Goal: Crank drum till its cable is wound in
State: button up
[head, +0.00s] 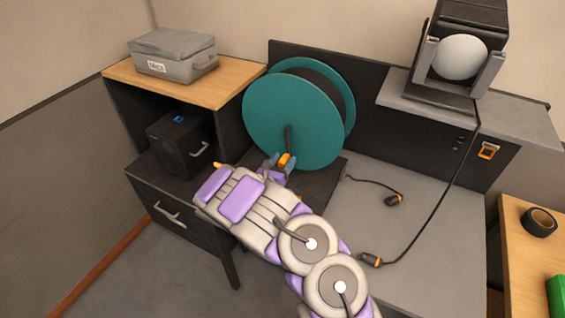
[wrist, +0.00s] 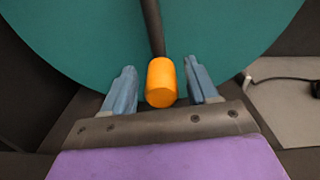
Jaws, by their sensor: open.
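The teal cable drum (head: 270,115) stands upright on the dark bench section, with a dark core behind its front disc. A dark crank arm (head: 289,138) runs down its face to an orange handle (head: 285,160). My gripper (head: 279,161) is at the handle. In the wrist view, the orange handle (wrist: 161,82) sits between the two blue-grey fingers of my open gripper (wrist: 162,88), with a gap visible on each side. The black cable (head: 368,184) lies on the grey bench top to the right, ending in a dark plug with orange (head: 394,200).
A second cable (head: 435,195) hangs from the lamp unit (head: 460,58) to another plug (head: 370,260). A grey box (head: 172,58) sits on the wooden shelf at left, above a black case (head: 182,140). Black tape (head: 540,222) lies on the right table. An orange switch (head: 488,151) is on the panel.

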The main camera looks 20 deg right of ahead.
grip_shut()
dwell(0.4)
